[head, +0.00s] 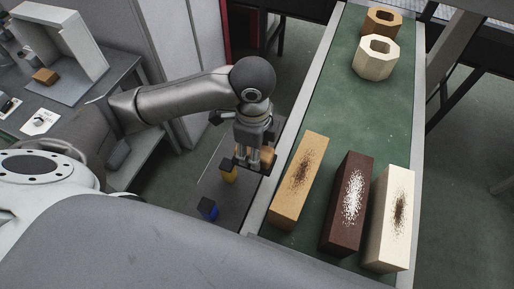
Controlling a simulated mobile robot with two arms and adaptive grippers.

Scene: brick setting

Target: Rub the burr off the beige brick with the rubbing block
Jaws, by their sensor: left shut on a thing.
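Three long bricks lie side by side on the green conveyor. The pale beige brick (392,232) is at the right, with a dark speckled burr (399,211) on its top face. My left gripper (253,164) points down beside the conveyor's left edge, over a low grey surface. It is shut on a small orange-brown block (268,155), mostly hidden by the fingers; I cannot tell for sure that it is the rubbing block. The gripper is left of all three bricks and apart from the beige one. My right gripper does not show.
A tan brick (289,204) and a dark brown brick (341,227) have burrs too. Yellow (228,175) and blue (207,208) blocks stand on the grey surface (232,206). Two hollow bricks (374,65) (382,19) sit farther up the conveyor (345,115). Its middle is clear.

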